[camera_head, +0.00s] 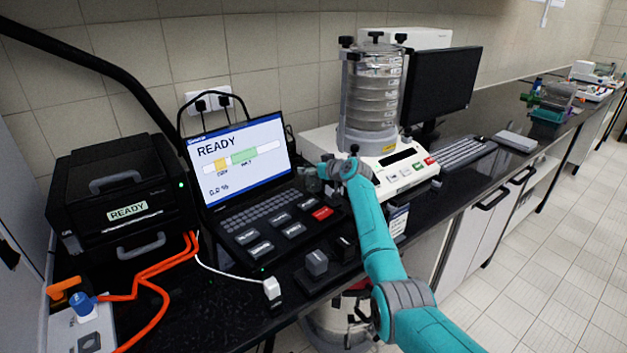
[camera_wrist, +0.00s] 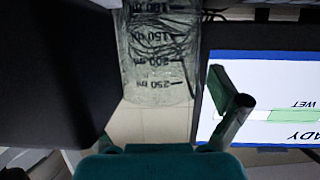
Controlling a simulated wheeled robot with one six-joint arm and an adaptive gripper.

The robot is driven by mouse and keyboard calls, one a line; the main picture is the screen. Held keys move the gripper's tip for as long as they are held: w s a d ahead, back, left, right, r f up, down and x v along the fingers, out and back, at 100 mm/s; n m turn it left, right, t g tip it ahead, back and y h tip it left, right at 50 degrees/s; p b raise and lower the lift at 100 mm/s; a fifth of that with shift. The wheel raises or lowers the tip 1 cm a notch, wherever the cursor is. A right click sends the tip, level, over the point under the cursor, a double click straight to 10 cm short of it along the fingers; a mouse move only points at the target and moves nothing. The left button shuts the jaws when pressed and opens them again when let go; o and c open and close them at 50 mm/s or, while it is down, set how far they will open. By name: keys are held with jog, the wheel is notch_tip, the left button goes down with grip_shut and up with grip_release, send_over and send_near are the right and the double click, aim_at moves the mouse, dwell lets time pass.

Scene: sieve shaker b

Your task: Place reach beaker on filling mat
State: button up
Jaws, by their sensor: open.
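A clear glass beaker (camera_wrist: 158,75) with dark volume marks is at the top middle of the wrist view. Its upper part is cut off by the frame edge. My gripper (camera_head: 316,174) is in front of the laptop's right edge in the head view, above the bench. It is open. One finger with a green pad shows at the right in the wrist view, right of the beaker and apart from it in the picture; the other finger is not clear. I cannot make out the beaker in the head view, nor identify the filling mat in either view.
A laptop (camera_head: 240,150) reading READY stands behind a black key panel (camera_head: 285,222). A black READY box (camera_head: 122,195) is at the left, and a sieve shaker (camera_head: 372,95) stands right of my gripper. Orange cables (camera_head: 160,266) and small blocks (camera_head: 317,262) occupy the bench front.

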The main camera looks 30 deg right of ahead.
jog(key=shift+c, duration=0.3)
jog(key=c, duration=1.8)
